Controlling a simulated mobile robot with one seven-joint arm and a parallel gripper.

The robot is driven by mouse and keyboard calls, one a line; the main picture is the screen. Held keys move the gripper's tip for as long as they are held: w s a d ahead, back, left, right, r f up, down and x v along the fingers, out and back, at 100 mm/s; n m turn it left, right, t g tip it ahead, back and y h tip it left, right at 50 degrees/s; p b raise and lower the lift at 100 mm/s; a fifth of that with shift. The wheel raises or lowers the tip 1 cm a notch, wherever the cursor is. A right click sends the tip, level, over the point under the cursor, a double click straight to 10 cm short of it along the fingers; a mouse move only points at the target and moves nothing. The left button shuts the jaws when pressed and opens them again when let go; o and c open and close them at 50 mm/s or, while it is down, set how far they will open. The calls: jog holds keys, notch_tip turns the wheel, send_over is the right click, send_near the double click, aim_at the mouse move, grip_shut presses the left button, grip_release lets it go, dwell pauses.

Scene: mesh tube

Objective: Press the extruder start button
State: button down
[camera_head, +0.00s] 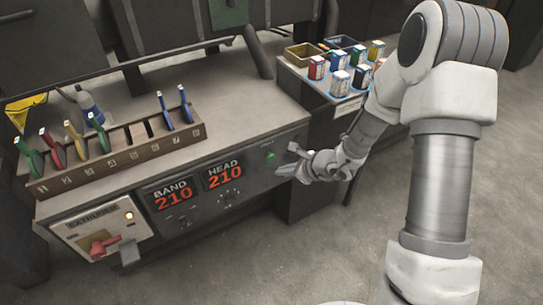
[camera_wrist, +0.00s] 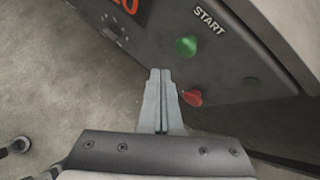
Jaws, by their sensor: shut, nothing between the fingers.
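The green start button (camera_wrist: 186,46) sits on the dark front panel below the white word START in the wrist view. It also shows as a small green dot at the right of the panel in the head view (camera_head: 270,156). A red button (camera_wrist: 192,98) is below it. My gripper (camera_wrist: 160,72) is shut and empty, its fingertips below and left of the green button and beside the red one. I cannot tell from the wrist view whether it touches the panel.
The panel has BAND and HEAD displays (camera_head: 222,174) reading 210. A box with a red switch (camera_head: 104,246) is at the lower left. A slotted wooden rack (camera_head: 125,150) with coloured tools stands on the bench. Small tins (camera_head: 340,84) stand at the back right. Grey floor lies in front.

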aim_at(270, 161)
jog(key=shift+w+a, duration=0.7)
jog(key=shift+w, duration=0.35)
jog(key=shift+w, duration=0.1)
dwell(1.3)
jog(key=shift+w+a, duration=0.25)
jog(key=shift+w+a, duration=0.5)
jog(key=shift+w, duration=0.15)
dwell(1.2)
jog(key=shift+s+d+b, duration=0.1)
jog(key=shift+b, duration=0.25)
jog(key=shift+s+d+b, duration=0.5)
jog(key=shift+s+d, duration=0.15)
jog(key=shift+s, duration=0.25)
jog(key=shift+s+d+b, duration=0.55)
jog(key=shift+s+d, duration=0.15)
jog(key=shift+s, duration=0.35)
jog(key=shift+s+d+b, duration=0.55)
jog(key=shift+s+d, duration=0.15)
jog(key=shift+s, duration=0.35)
